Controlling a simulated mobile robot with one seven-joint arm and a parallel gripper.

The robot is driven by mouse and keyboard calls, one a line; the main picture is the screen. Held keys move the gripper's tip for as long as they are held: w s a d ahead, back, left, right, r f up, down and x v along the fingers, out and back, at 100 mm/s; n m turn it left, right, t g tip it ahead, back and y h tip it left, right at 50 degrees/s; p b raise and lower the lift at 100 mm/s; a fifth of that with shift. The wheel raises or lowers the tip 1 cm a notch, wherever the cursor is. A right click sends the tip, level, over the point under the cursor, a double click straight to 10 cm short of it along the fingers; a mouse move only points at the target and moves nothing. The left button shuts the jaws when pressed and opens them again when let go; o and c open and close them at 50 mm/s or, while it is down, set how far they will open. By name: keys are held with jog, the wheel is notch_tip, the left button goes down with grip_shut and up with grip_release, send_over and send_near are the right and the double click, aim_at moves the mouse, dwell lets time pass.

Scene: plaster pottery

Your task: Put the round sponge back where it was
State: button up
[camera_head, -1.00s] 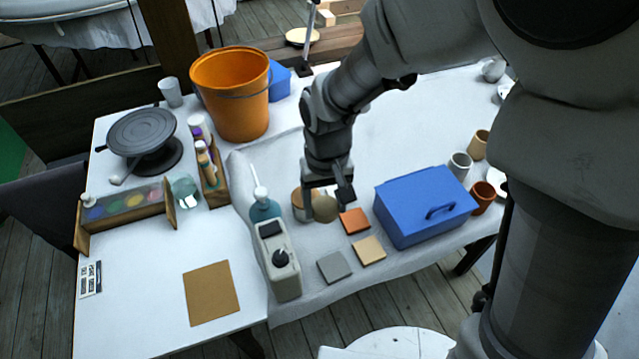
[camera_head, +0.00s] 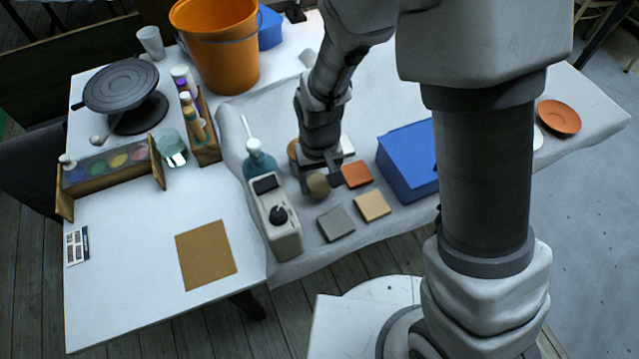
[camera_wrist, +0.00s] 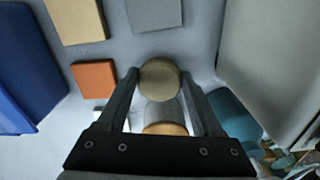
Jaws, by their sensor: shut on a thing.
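The round sponge (camera_head: 318,186), a tan disc, is held between the fingertips of my gripper (camera_head: 321,175) in the head view. The wrist view shows the sponge (camera_wrist: 160,82) gripped between both fingers of my gripper (camera_wrist: 160,77). It is over the cloth, beside the grey controller box and left of the terracotta tile (camera_head: 356,174). I cannot tell whether the sponge touches the cloth. A jar with an orange-brown part (camera_wrist: 165,128) is close behind it, partly hidden by the arm in the head view.
A grey tile (camera_head: 336,223) and a tan tile (camera_head: 373,206) lie in front. A blue box (camera_head: 407,160) stands right; the controller box (camera_head: 275,217) and a teal bottle (camera_head: 259,164) stand left. A brown board (camera_head: 206,254) lies on the white table, with free room around it.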

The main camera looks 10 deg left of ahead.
aim_at(320, 184)
jog(key=shift+f, duration=0.8)
jog(key=shift+f, duration=0.15)
jog(key=o, duration=1.2)
notch_tip(320, 184, up, 12)
jog(key=p, duration=0.2)
jog(key=d+r+m+t, duration=0.2)
jog(key=d+r, duration=0.8)
jog(key=r, duration=0.2)
jog(key=s+d+r+m+t, duration=0.2)
jog(key=s+d+r+t, duration=0.1)
jog(key=s+d+r, duration=0.4)
jog(key=s+d, duration=0.1)
jog(key=d, duration=0.2)
jog(key=shift+r+m+t, duration=0.2)
jog(key=shift+m+t, duration=0.1)
